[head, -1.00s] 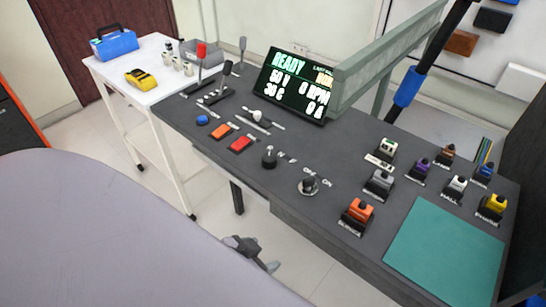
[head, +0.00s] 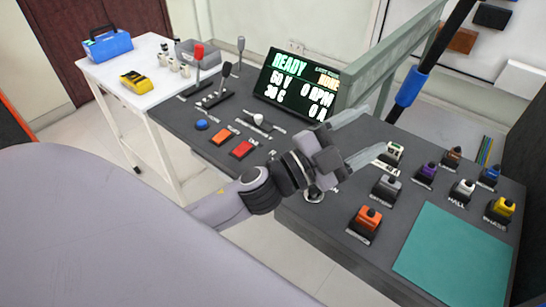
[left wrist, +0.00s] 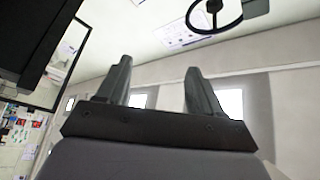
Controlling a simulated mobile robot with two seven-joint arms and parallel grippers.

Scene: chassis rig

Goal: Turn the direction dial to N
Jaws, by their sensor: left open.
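My left gripper (head: 372,130) reaches over the console (head: 300,212) from the front in the head view. Its two fingers are apart, with nothing between them, and point toward the right and back. The two fingers also show in the left wrist view (left wrist: 158,70), spread and empty. A round knob (head: 314,194) on the front of the console is partly covered by my left gripper. The black dial left of it is mostly hidden behind my left wrist, so its setting cannot be read. My right gripper is not in view.
A display reading READY (head: 296,85) stands behind the controls, beside a grey-green frame (head: 400,48). Red (head: 242,149) and orange (head: 221,137) buttons lie left of my wrist. Several coloured connectors, including an orange one (head: 366,221), and a teal mat (head: 455,258) fill the right side.

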